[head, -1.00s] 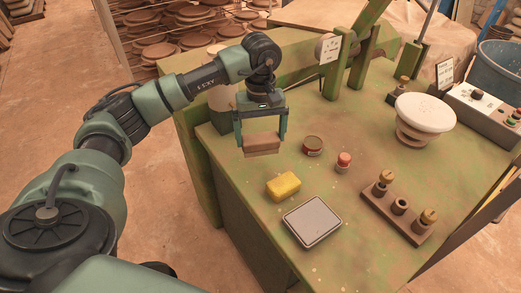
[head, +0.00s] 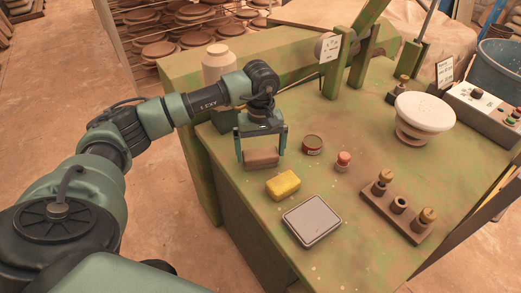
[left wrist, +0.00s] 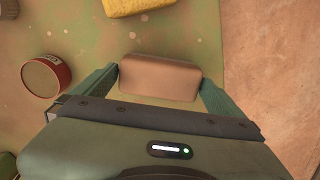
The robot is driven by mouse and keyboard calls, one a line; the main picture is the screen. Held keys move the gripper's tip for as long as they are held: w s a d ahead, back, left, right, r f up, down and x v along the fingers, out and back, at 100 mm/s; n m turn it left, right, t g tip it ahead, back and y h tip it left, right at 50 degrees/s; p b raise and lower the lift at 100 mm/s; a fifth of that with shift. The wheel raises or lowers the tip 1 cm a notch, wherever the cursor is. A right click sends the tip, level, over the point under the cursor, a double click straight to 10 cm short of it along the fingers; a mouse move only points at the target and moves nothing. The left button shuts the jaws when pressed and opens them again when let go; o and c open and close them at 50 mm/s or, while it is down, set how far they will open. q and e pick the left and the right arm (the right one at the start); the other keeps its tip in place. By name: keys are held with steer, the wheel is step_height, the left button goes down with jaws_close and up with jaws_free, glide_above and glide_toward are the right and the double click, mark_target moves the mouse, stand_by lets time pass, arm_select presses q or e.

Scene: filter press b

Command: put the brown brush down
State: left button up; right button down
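The brown brush (head: 262,159) is a plain brown block between the two fingers of my left gripper (head: 262,151), near the left edge of the green table (head: 352,190). The left wrist view shows the brush (left wrist: 160,77) with a finger of my gripper (left wrist: 160,86) against each end, so the gripper is shut on it. The brush is level and very low at the table top; I cannot tell whether its underside touches. My right gripper is not in view.
A yellow sponge (head: 283,185) lies just in front of the brush, with a grey square plate (head: 312,220) beyond it. A round tin (head: 312,145) and a red-topped item (head: 343,161) stand to the right. A wooden block with knobs (head: 398,205) is farther right.

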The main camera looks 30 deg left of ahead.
mark_target(260, 153)
arm_select(q)
steer(key=shift+r, duration=0.6)
step_height(260, 153, up, 11)
steer(key=b, duration=0.1)
stand_by(0.5)
